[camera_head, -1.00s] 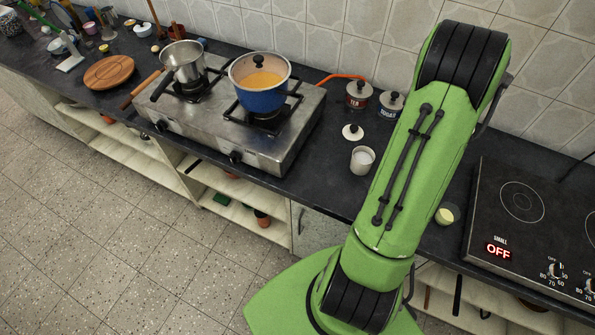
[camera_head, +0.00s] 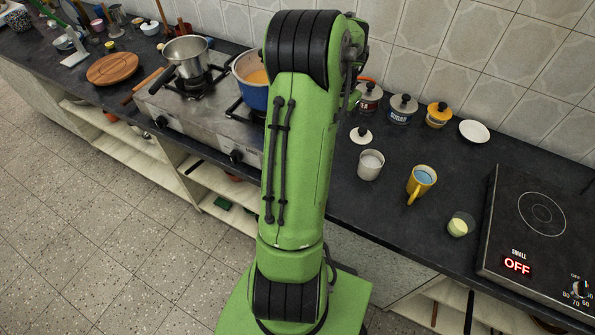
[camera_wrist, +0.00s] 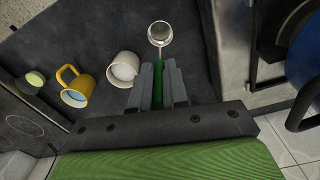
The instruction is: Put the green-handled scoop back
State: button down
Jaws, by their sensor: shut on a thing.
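In the wrist view my gripper (camera_wrist: 158,82) is shut on the green handle of the scoop (camera_wrist: 160,36). The scoop's round metal bowl points away from the fingers, over the dark counter. The white cup (camera_wrist: 124,66) is to the left of the scoop in that view, apart from it. In the head view my green arm covers the gripper and the scoop.
The yellow mug (camera_head: 420,184), a small cup with pale yellow contents (camera_head: 460,224) and the hot plate (camera_head: 540,225) are to the right. Lidded jars (camera_head: 402,109) and a white saucer (camera_head: 474,131) stand by the wall. The blue pot (camera_head: 247,88) on the stove is partly behind my arm.

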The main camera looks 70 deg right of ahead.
notch_tip(320, 180, down, 10)
jog(key=shift+b, duration=0.85)
jog(key=shift+f, duration=0.15)
jog(key=c, duration=1.1)
grip_release()
notch_tip(320, 180, up, 12)
jog(key=shift+r+p, duration=0.25)
jog(key=shift+p, duration=0.9)
